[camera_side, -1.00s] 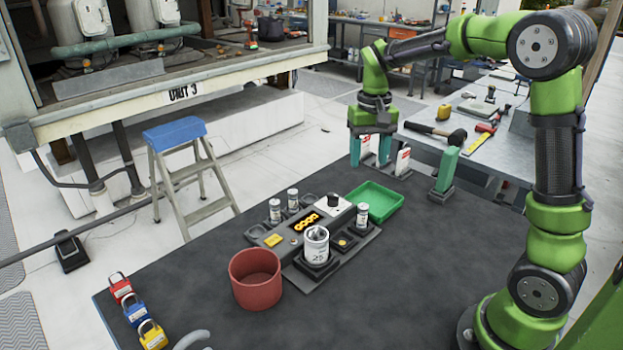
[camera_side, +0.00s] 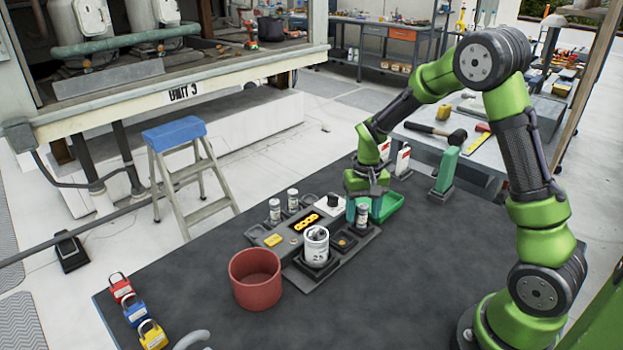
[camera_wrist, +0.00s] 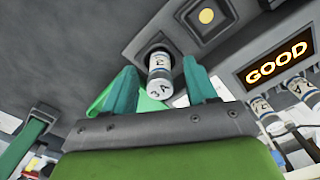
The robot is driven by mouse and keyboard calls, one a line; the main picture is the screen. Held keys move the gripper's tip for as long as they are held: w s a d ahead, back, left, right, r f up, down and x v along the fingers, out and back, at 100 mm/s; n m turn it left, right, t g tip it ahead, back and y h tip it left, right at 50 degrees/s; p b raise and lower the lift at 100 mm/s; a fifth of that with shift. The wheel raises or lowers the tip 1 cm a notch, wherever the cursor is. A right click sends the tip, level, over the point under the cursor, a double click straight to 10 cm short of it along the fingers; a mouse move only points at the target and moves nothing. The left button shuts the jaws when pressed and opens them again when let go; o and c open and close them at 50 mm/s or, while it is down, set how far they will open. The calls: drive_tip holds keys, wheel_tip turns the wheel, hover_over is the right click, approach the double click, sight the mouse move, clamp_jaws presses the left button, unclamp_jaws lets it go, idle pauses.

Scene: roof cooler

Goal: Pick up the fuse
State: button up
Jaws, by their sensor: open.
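A small white and grey cylindrical fuse (camera_side: 362,216) stands upright at the right end of the dark test unit (camera_side: 322,268). It also shows in the wrist view (camera_wrist: 160,74), with markings on its end and side. My gripper (camera_side: 363,207) is low over this fuse with its teal fingers open. In the wrist view the fingers (camera_wrist: 160,84) lie on either side of the fuse, with a visible gap to each. Two similar fuses stand at the unit's left side, one in front (camera_side: 275,212) and one behind (camera_side: 293,200).
A green tray (camera_side: 385,206) lies right behind my gripper. A white can marked 25 (camera_side: 316,246) stands on the unit, near a lit display (camera_wrist: 279,61) reading GOOD. A red pot (camera_side: 255,280) and coloured padlocks (camera_side: 136,312) are left. The mat's right front is clear.

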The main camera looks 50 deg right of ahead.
drive_tip(key=shift+f, duration=0.5)
drive_tip(key=shift+c, duration=0.2)
clamp_jaws()
drive_tip(key=shift+r, duration=0.15)
